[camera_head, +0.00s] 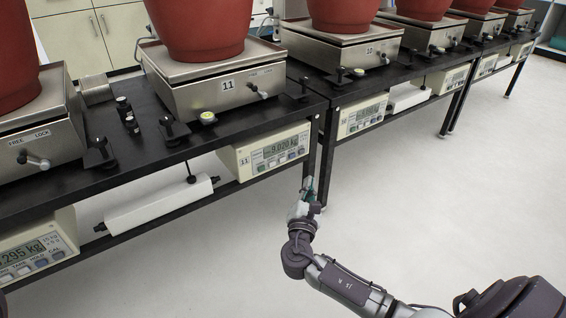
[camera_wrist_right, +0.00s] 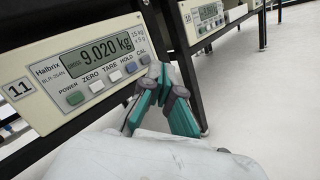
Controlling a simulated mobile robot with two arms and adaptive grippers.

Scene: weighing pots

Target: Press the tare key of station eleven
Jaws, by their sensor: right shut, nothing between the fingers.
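The station eleven indicator (camera_head: 240,160) is a cream box under the bench, with a tag reading 11 and a display of 9.020 kg. The right wrist view shows it (camera_wrist_right: 40,77) larger, with a row of keys marked POWER, ZERO, TARE, HOLD and CAL. The tare key (camera_wrist_right: 114,77) is pale and in the middle of the row. My right gripper (camera_head: 310,185) is shut and empty, just right of the indicator. In the right wrist view its green and grey fingertips (camera_wrist_right: 160,72) are near the CAL key (camera_wrist_right: 145,59), apart from the tare key. My left gripper is out of view.
The station eleven scale (camera_head: 215,90) stands on the black bench above, carrying a red pot (camera_head: 200,25). A black bench leg (camera_head: 328,150) stands close behind my right gripper. The indicator of station ten (camera_head: 362,115) is further right. The floor in front is clear.

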